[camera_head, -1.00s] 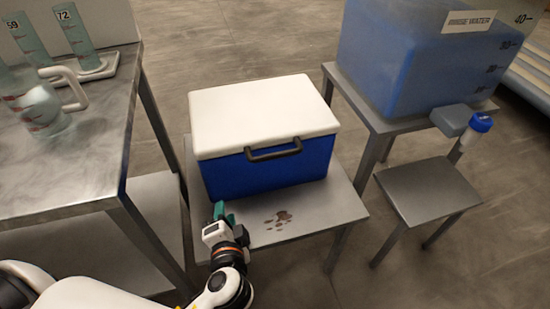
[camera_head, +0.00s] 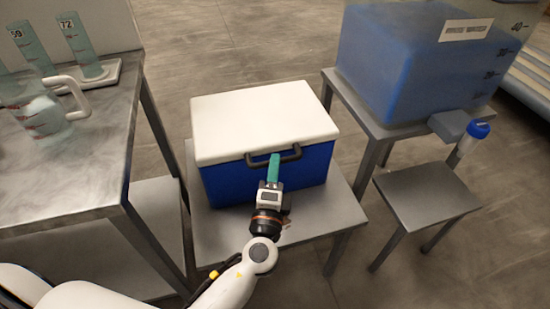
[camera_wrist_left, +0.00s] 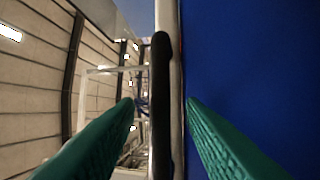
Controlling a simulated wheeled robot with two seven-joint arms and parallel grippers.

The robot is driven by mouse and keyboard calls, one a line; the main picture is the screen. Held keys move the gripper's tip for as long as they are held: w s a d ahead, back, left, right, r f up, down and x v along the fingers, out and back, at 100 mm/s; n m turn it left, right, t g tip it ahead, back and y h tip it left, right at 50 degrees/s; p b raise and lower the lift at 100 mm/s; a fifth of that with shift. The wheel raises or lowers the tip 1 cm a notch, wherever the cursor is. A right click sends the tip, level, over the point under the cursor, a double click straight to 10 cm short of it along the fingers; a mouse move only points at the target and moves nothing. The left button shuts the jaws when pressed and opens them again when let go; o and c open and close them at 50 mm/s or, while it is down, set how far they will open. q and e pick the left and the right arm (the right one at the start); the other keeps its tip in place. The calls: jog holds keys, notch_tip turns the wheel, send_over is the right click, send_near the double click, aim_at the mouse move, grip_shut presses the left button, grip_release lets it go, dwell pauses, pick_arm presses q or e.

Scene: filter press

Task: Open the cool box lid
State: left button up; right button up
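The cool box has a blue body (camera_head: 225,184) and a white lid (camera_head: 262,118), which is shut. A dark handle (camera_head: 291,153) sits at the lid's front edge. My left gripper (camera_head: 274,160) is at the front of the box, at the handle. In the left wrist view its two green fingers (camera_wrist_left: 161,99) are apart, with the dark handle (camera_wrist_left: 161,75) showing between them. The blue front wall (camera_wrist_left: 250,60) fills the right side there. I cannot tell whether the fingers touch the handle. My right gripper is not in view.
The box stands on a low metal table (camera_head: 325,220). A metal bench (camera_head: 75,160) with cylinders and a jug (camera_head: 45,112) is at left. A blue rinse water tank (camera_head: 400,65) on a stand is at right, with a small stool (camera_head: 425,192) before it.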

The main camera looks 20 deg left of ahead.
pick_arm(q)
jog(key=shift+x, duration=1.25)
grip_shut()
